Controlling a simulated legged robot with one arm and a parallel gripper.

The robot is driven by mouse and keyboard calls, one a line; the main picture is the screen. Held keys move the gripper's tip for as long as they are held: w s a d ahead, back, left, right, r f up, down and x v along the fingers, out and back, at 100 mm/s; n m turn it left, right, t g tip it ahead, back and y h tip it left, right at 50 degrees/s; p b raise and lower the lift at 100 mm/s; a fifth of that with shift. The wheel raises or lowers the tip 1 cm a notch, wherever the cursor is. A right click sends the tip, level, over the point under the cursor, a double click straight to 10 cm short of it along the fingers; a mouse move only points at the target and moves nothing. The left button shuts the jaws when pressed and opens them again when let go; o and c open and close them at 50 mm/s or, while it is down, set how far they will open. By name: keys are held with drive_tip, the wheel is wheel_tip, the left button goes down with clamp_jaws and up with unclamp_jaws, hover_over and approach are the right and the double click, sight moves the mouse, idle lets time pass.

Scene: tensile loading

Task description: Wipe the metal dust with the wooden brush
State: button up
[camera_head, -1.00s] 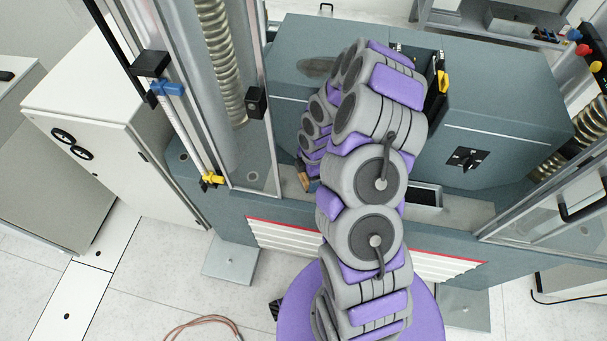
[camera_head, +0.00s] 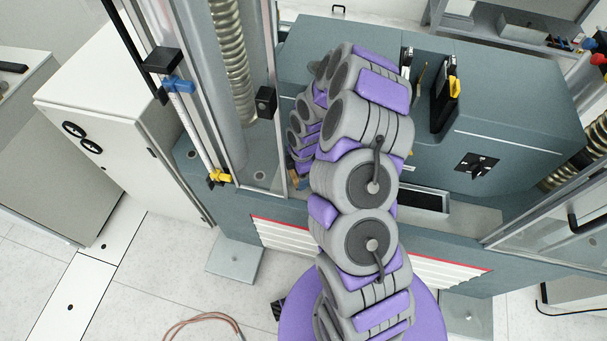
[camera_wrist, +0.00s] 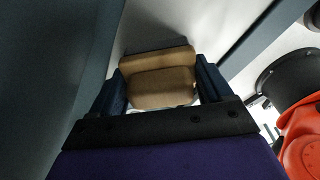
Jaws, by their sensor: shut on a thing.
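In the wrist view my gripper (camera_wrist: 162,76) is shut on the wooden brush (camera_wrist: 160,88), whose tan wooden body shows between the dark blue fingers. The bristles cannot be made out. In the head view a small brown bit of the brush (camera_head: 295,177) shows at the left edge of my arm, low beside the machine's front channel; my gripper is mostly hidden there. The brush is apart from this patch, nearer the front.
A clear guard panel with a metal frame (camera_head: 278,120) stands close left of my gripper. Black clamps with yellow parts (camera_head: 453,86) stand on the machine top at right. A dark rectangular slot (camera_head: 422,200) lies in the front channel. An orange-red part (camera_wrist: 302,140) is at right in the wrist view.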

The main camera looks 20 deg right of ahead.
drive_tip(key=shift+w+a+r, duration=0.1)
drive_tip(key=shift+w+a, duration=0.4)
drive_tip(key=shift+a, duration=0.25)
drive_tip(key=shift+w+a+b, duration=0.45)
drive_tip(key=shift+w+a, duration=0.05)
drive_tip(key=shift+a, duration=0.2)
drive_tip(key=shift+w+a+b, duration=0.45)
drive_tip(key=shift+w+a, duration=0.05)
drive_tip(key=shift+a, duration=0.15)
drive_tip(key=shift+r+p, duration=0.6)
drive_tip(key=shift+r, duration=2.25)
wheel_tip(320, 180, up, 3)
drive_tip(key=shift+r+p, duration=0.1)
drive_tip(key=shift+p, duration=0.3)
